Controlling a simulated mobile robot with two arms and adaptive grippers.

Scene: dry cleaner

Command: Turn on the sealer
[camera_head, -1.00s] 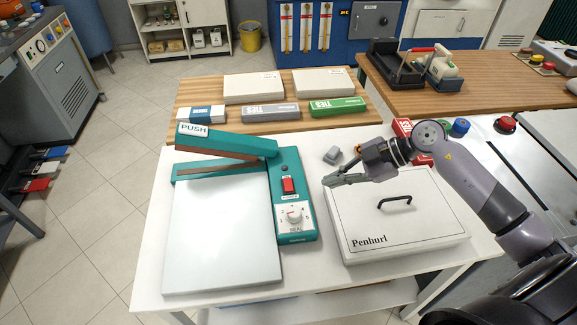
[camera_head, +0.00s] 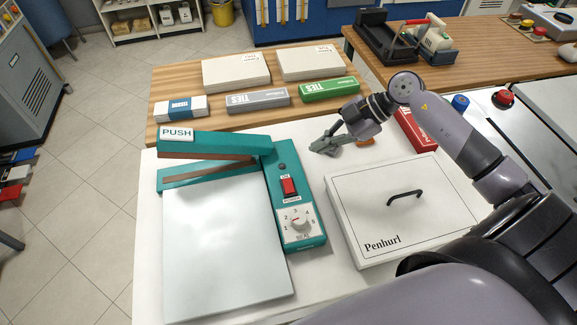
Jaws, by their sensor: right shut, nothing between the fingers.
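The teal sealer (camera_head: 268,171) stands on the white table, with its PUSH arm (camera_head: 200,145) raised and a pale work plate in front. Its red power switch (camera_head: 289,186) is on the right-hand body, with a white dial (camera_head: 298,223) below it. I cannot tell the switch's position for sure. My right gripper (camera_head: 318,150) is shut and empty, above the table to the right of the sealer and behind the switch, apart from it. My left gripper is not in view.
A white Penhurl box (camera_head: 350,205) with a black handle lies right of the sealer. Tie boxes (camera_head: 258,99) and pale boxes (camera_head: 236,70) sit on the wooden table behind. A red box (camera_head: 418,131) lies beyond my right arm.

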